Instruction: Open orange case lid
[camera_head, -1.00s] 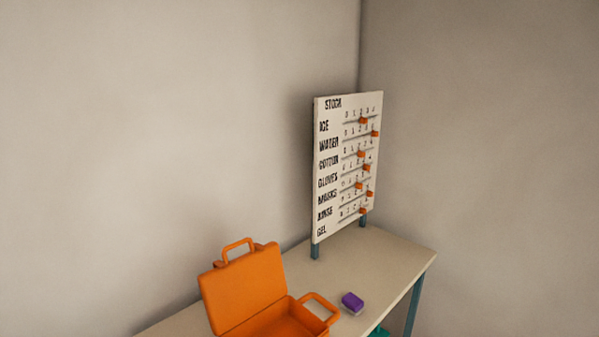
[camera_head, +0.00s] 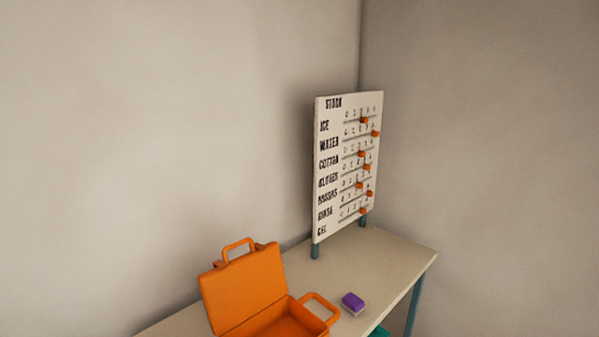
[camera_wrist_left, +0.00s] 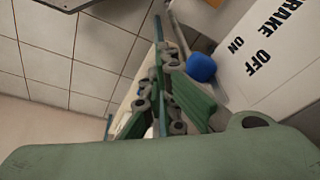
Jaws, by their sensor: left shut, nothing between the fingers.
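The orange case (camera_head: 268,318) stands on the table near the bottom of the head view, its lower front cut off by the frame edge. Its lid (camera_head: 243,288) stands raised, leaning slightly back, with a handle on its top edge. The inside of the base shows, and a second handle sticks out at its right. My left gripper (camera_wrist_left: 156,77), green with grey joints, shows in the left wrist view, shut and empty. The case does not show in that view. Neither gripper shows in the head view.
A stock board (camera_head: 348,165) with orange sliders stands at the table's back. A purple block (camera_head: 353,303) lies right of the case. The table (camera_head: 375,262) is bare near its right end. The left wrist view shows a white brake panel (camera_wrist_left: 275,50), a blue knob (camera_wrist_left: 201,67) and floor tiles.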

